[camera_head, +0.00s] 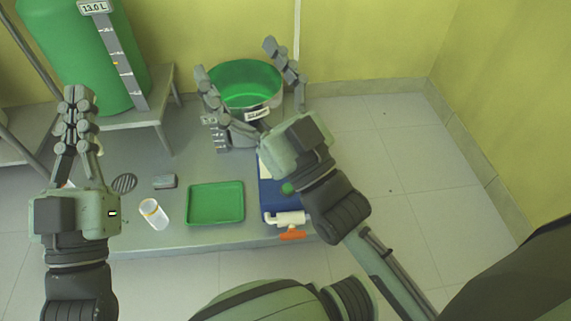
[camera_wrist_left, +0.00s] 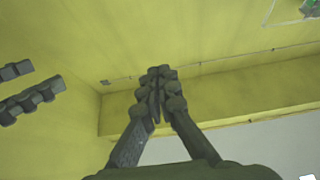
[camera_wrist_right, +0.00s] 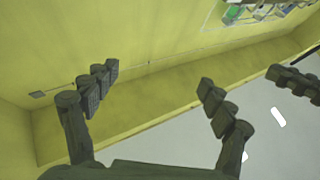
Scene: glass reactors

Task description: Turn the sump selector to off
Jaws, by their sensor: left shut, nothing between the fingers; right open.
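No part in view carries a label I can read as the sump selector. An orange handle (camera_head: 293,235) sits below a white pipe fitting (camera_head: 287,218) at the platform's front edge. A small green knob (camera_head: 287,188) shows on a blue panel (camera_head: 272,195), partly hidden by my right wrist. My left gripper (camera_head: 77,92) is shut and empty, raised over the platform's left side; its fingers touch in the left wrist view (camera_wrist_left: 160,75). My right gripper (camera_head: 240,62) is open, its fingers spread in front of the green vessel; the right wrist view (camera_wrist_right: 155,82) shows them apart with nothing between.
A green-lined round vessel (camera_head: 240,72) with a label stands at the back. A green tank (camera_head: 75,45) with a level scale stands at the back left. A green tray (camera_head: 215,202), a white cup (camera_head: 154,213) and a grey block (camera_head: 164,181) lie on the platform. Floor at right is clear.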

